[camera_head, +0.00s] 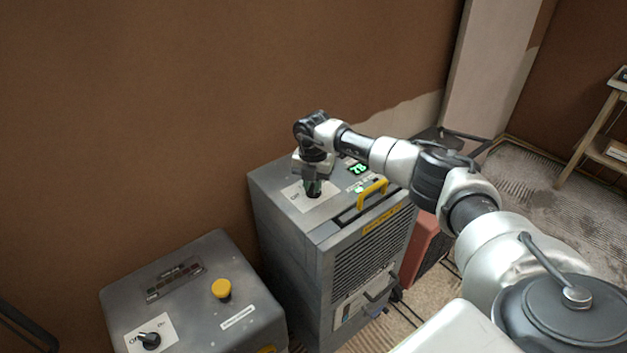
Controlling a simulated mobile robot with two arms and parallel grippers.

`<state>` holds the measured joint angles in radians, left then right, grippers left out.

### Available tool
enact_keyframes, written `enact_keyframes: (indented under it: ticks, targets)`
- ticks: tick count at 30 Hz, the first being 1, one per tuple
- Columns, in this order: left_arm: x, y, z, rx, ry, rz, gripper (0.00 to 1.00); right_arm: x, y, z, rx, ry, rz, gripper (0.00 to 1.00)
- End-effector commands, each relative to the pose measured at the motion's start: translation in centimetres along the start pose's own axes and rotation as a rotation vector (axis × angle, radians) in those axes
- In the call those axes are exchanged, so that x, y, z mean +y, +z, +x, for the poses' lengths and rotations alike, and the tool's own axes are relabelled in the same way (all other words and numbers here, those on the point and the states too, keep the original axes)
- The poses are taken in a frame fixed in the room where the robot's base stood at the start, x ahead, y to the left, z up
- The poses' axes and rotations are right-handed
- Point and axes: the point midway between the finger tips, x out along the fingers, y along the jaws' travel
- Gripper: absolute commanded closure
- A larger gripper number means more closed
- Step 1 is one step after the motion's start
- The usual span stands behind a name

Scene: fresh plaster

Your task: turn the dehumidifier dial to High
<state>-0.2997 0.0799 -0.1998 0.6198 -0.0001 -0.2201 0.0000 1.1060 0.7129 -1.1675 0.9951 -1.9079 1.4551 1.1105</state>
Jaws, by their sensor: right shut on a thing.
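The dehumidifier (290,219) is a tall grey cabinet with a yellow handle (372,193) and green lit displays (358,169) on its top. Its dial (313,194) is a dark knob on a white label plate, of which "Off" can be read; the rest of the plate is hidden by my gripper. My right gripper (313,186) points down from above and is shut on the dial. The dial's pointer and setting cannot be made out. My left gripper is not in view.
A lower grey box (195,300) stands at the front left, with a yellow button (221,289) and its own black knob (149,340). A red unit (427,245) stands right of the dehumidifier. A wooden stand (590,135) is at the far right. The brown wall is close behind.

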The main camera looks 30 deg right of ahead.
Motion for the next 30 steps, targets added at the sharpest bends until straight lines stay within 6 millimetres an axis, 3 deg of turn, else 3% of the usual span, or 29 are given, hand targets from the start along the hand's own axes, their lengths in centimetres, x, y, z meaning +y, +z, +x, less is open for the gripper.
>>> enact_keyframes:
  ticks: [9, 23, 24, 28, 30]
  targets:
    - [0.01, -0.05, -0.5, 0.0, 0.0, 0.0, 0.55, 0.09, 0.14, -0.25, -0.003, 0.005, 0.096, 1.0]
    - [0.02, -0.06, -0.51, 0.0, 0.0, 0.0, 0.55, 0.09, 0.17, -0.22, -0.004, 0.005, 0.109, 1.0]
    - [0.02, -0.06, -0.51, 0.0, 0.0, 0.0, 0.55, 0.08, 0.17, -0.22, -0.004, 0.005, 0.109, 0.81]
    - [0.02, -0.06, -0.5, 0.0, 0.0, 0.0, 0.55, 0.07, 0.14, -0.18, -0.003, 0.004, 0.107, 0.61]
    - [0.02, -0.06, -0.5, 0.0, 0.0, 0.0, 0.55, 0.06, 0.11, -0.13, -0.002, 0.003, 0.107, 0.58]
